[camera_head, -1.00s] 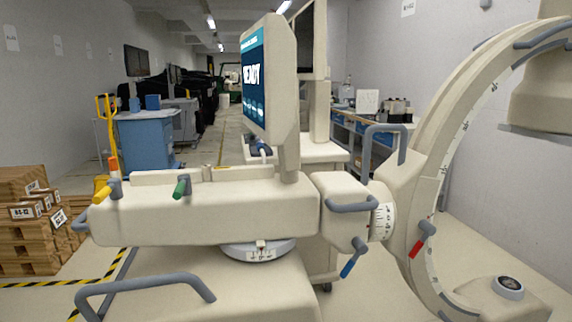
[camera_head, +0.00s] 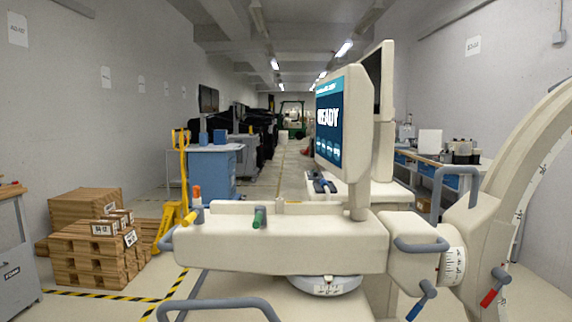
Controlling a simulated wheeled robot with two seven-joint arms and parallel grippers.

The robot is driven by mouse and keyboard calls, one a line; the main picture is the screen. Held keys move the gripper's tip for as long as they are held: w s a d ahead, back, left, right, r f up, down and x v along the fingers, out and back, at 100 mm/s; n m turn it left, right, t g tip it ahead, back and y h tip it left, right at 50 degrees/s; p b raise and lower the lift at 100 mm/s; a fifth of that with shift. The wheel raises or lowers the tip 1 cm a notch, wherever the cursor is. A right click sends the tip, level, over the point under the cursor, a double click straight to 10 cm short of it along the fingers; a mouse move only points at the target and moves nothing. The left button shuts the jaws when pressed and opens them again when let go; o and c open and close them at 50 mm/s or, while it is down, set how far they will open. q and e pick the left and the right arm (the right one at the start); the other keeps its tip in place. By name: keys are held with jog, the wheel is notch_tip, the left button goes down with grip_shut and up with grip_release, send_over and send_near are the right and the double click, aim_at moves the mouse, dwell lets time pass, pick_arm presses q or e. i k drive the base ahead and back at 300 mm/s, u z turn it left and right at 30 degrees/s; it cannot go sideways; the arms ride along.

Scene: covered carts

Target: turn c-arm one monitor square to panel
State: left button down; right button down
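The C-arm one monitor (camera_head: 343,122) stands on a post at the right of centre, above the beige C-arm body (camera_head: 280,245). Its screen is lit blue and reads READY. The screen faces left and is seen at a slant. A second beige monitor (camera_head: 379,90) with a dark screen stands close behind it. The large C-shaped arc (camera_head: 525,170) rises at the right. Which panel the task means cannot be told. Neither of my grippers is in view.
Grey handles (camera_head: 225,305) stick out from the C-arm. A workbench (camera_head: 455,172) lines the right wall. The aisle behind is open.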

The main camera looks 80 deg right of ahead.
aim_at(344, 102)
jog(key=u, duration=0.1)
jog(key=k, duration=0.95)
jog(key=z, duration=1.75)
jog(key=i, duration=0.5)
